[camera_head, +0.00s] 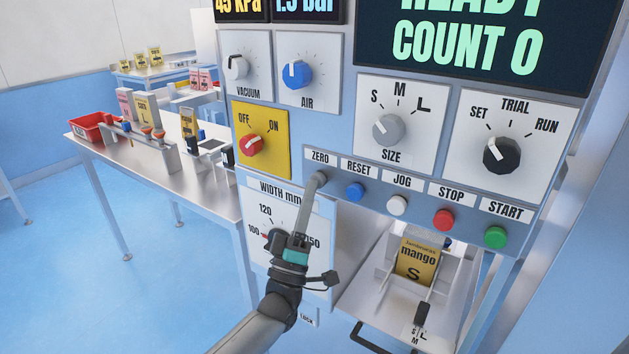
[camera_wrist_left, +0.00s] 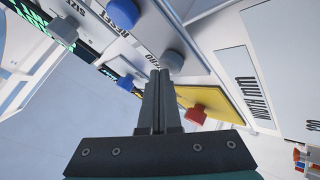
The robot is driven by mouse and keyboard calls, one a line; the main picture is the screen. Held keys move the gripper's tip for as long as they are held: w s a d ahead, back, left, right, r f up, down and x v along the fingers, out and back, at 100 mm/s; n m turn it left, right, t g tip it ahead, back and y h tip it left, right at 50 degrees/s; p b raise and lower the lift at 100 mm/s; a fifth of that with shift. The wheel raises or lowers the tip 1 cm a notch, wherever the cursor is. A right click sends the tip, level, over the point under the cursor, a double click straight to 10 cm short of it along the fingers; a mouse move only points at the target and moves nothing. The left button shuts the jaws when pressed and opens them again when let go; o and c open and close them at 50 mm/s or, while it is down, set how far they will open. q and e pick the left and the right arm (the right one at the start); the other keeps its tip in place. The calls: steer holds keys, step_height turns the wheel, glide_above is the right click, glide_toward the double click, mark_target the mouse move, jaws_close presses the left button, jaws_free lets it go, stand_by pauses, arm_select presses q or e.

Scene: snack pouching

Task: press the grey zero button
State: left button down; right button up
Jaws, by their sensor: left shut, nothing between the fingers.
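The grey zero button (camera_head: 321,177) sits under the ZERO label (camera_head: 320,158) at the left end of the button row. My left gripper (camera_head: 317,188) is shut and empty, with its fingertips right at that button and partly covering it in the head view. In the left wrist view the grey button (camera_wrist_left: 173,61) shows just beyond the shut fingertips (camera_wrist_left: 160,74), slightly to their right. I cannot tell whether the tips touch it or whether it is pushed in. My right gripper is not in view.
The blue reset button (camera_head: 356,191) is close on the right, followed by white jog (camera_head: 398,205), red stop (camera_head: 443,219) and green start (camera_head: 495,237) buttons. The red off/on knob (camera_head: 251,145) is up left. My left arm passes over the width dial (camera_head: 262,215).

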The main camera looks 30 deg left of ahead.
arm_select(q)
steer(key=shift+s, duration=0.5)
steer(key=shift+s, duration=0.1)
steer(key=s+p, duration=0.1)
steer(key=s, duration=0.1)
steer(key=s+p, duration=0.1)
steer(key=s, duration=0.1)
steer(key=s+p, duration=0.1)
steer(key=shift+s+a, duration=0.3)
steer(key=shift+s, duration=0.1)
stand_by(0.4)
